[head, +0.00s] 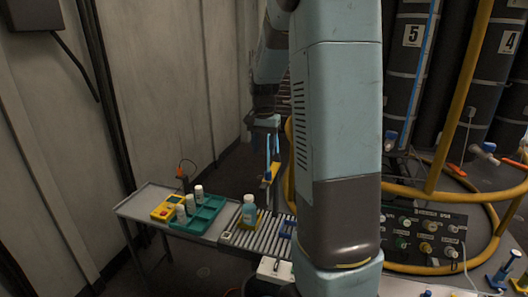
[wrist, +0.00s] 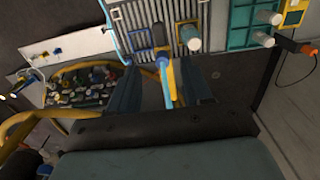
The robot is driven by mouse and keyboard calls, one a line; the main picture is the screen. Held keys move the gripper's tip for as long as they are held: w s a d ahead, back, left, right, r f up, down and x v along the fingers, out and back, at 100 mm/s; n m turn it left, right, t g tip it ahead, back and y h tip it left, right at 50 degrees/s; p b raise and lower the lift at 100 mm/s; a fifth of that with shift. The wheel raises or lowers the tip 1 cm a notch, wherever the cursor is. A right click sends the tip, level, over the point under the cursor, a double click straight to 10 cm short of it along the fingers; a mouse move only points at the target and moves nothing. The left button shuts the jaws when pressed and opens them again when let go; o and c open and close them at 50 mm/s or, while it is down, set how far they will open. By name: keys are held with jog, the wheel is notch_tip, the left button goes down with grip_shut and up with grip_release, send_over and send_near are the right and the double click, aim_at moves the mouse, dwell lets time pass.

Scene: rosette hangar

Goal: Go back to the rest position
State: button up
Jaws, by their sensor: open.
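My gripper (head: 270,152) hangs fingers-down above the back of the roller conveyor (head: 262,238), left of my large arm link in the head view. In the wrist view my gripper (wrist: 160,88) shows its two dark fingers spread apart, open. A blue and yellow upright piece (wrist: 166,75) appears between the fingers; I cannot tell how far below them it is. No object is visibly held. A bottle with a light blue body (head: 249,211) stands on the conveyor's left end.
A teal tray (head: 208,212) with several white-capped bottles and a yellow box (head: 162,212) rest on the grey side table (head: 150,197). A control panel (head: 425,235) with knobs, a thick yellow pipe (head: 460,95) and dark numbered cylinders (head: 408,75) fill the right. A pale wall (head: 165,90) bounds the left.

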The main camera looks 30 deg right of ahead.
dwell(0.4)
jog(key=s+a+r+n+t, duration=0.3)
jog(key=s+a+r+n, duration=0.1)
jog(key=s+a+r, duration=0.6)
jog(key=s+a+n+t, duration=0.1)
jog(key=s+a+n, duration=0.1)
jog(key=s, duration=0.6)
jog(key=s+a+n+t, duration=0.1)
jog(key=s+a+n, duration=0.1)
jog(key=s, duration=0.5)
jog(key=shift+s+r+n+t, duration=0.3)
jog(key=shift+s+n, duration=0.05)
jog(key=shift+n, duration=0.15)
dwell(0.7)
